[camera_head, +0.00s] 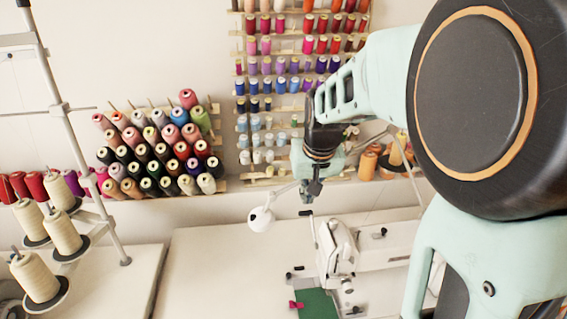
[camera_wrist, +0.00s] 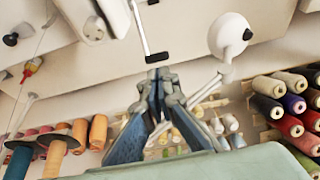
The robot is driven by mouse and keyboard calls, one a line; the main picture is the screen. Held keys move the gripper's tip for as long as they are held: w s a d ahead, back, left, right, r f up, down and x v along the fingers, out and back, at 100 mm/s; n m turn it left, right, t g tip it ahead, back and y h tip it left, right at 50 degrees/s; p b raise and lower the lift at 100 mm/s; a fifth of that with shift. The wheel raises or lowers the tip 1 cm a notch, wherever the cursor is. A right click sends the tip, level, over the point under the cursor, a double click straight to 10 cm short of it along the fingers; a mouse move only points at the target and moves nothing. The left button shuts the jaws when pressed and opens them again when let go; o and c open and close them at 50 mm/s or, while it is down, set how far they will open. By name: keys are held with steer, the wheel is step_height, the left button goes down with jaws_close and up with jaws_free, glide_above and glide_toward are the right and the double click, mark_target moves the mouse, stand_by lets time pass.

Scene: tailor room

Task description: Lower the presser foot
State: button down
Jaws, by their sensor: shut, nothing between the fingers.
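The white sewing machine (camera_head: 338,250) stands on the pale table, and part of it shows at the top of the wrist view (camera_wrist: 92,22). A thin metal rod with a short black handle (camera_head: 306,213) rises at its left side. In the wrist view this black handle (camera_wrist: 157,57) is just beyond my fingertips; I cannot tell whether they touch. My gripper (camera_head: 311,193) points down above the machine. Its fingers (camera_wrist: 159,74) are shut together and empty. The presser foot itself is too small or hidden to make out.
Green fabric (camera_head: 318,304) with a small red piece lies by the machine. Thread racks (camera_head: 160,150) line the wall. The table (camera_head: 215,270) left of the machine is clear.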

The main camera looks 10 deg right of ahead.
mark_target(305, 213)
steer(key=shift+s+b+x, duration=0.15)
steer(key=shift+b+x, duration=0.4)
steer(key=shift+x, duration=0.55)
steer(key=shift+s+b+x, duration=0.1)
steer(key=shift+b+x, duration=0.4)
steer(key=shift+x, duration=0.6)
steer(key=shift+w+p, duration=0.1)
steer(key=shift+p, duration=0.25)
steer(key=shift+w+f+g+p, duration=0.1)
steer(key=shift+w+g+p, duration=0.25)
steer(key=shift+p, duration=0.55)
steer(key=shift+w+f+g+p, duration=0.25)
steer(key=shift+f+g+p, duration=0.1)
steer(key=shift+f, duration=0.1)
steer(key=shift+w+f, duration=0.35)
steer(key=shift+f, duration=0.05)
steer(key=shift+r, duration=0.1)
